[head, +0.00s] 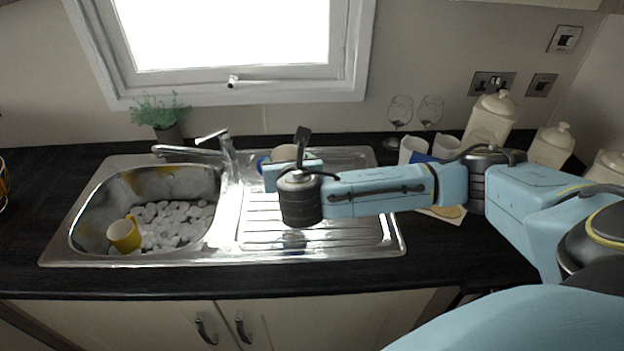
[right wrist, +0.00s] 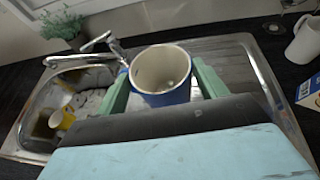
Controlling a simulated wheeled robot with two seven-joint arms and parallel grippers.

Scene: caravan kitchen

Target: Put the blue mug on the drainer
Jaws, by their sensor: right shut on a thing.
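The blue mug (right wrist: 165,92) has a cream inside and sits upright between the green fingers of my right gripper (right wrist: 160,88), which is shut on it. In the head view the mug's pale rim (head: 284,152) and a bit of blue show behind the gripper (head: 288,170); the wrist hides most of it. The drainer (head: 352,232) is the ribbed steel part right of the sink bowl. The mug is over its back left part, near the tap. I cannot tell whether its base touches the steel. My left gripper is not in view.
A yellow mug (head: 124,234) lies among grey-white lumps in the sink bowl (head: 82,222). The tap (head: 228,152) stands just left of the mug. White mugs (head: 411,150), two glasses (head: 400,110) and canisters (head: 490,120) stand at the right. The drainer's front part is clear.

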